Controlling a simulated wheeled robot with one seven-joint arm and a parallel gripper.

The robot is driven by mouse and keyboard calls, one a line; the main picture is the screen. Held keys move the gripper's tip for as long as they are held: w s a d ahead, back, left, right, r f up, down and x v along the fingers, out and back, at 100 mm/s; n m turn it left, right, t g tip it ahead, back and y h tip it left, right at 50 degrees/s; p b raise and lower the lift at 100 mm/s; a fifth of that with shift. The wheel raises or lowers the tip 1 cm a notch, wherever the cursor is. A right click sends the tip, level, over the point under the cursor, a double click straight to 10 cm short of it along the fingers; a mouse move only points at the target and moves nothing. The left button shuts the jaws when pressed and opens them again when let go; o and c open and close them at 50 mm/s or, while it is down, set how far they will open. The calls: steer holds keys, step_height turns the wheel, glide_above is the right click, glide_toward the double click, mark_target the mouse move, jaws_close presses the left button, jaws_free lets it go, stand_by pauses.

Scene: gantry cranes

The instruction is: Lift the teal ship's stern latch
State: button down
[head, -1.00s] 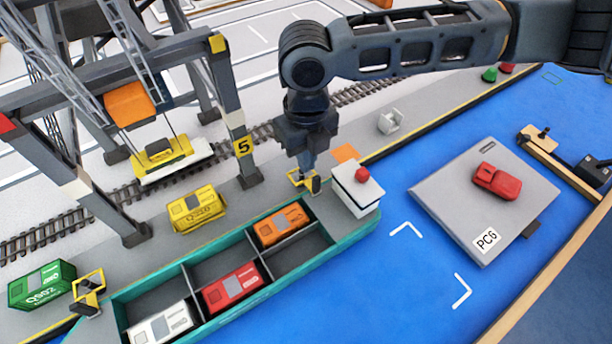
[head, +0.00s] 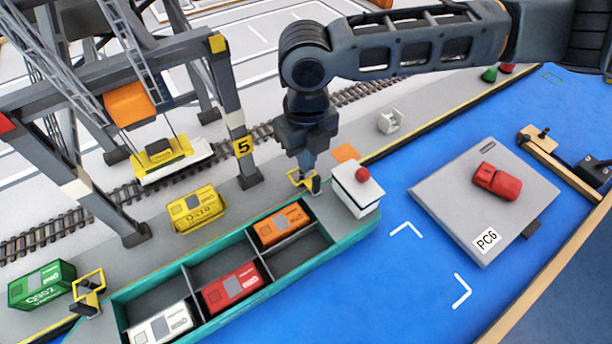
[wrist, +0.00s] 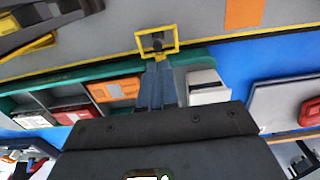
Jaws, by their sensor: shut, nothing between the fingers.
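The teal ship (head: 345,236) lies along the quay with containers in its hold. Near its right end, beside the white cabin block (head: 352,190) with a red ball on top, is a yellow frame-shaped latch (head: 296,181) with a dark part. A similar yellow latch (head: 101,278) stands upright at the ship's left end. My gripper (head: 308,170) is shut and empty, pointing down at the latch by the cabin. In the wrist view the fingertips (wrist: 157,62) are at the lower edge of the yellow frame (wrist: 176,38); I cannot tell whether they touch.
An orange container (head: 283,226), a red one (head: 232,287) and a white one (head: 160,325) sit in the hold. Yellow (head: 196,209) and green (head: 42,285) containers stand on the quay. A gantry crane leg (head: 236,130) rises left of my gripper.

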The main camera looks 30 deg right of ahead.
mark_target(316, 177)
stand_by(0.4)
steer(key=shift+s+p, duration=0.45)
steer(key=shift+s, duration=1.15)
steer(key=shift+f, duration=0.1)
steer(key=shift+s+f+b, duration=0.3)
steer(key=shift+s+f, duration=0.25)
steer(key=shift+s, duration=0.25)
steer(key=shift+s+f+b, duration=0.3)
steer(key=shift+s+f, duration=0.2)
steer(key=shift+s, duration=0.3)
steer(key=s+r+p, duration=0.3)
steer(key=r+p, duration=0.5)
steer(key=r, duration=0.2)
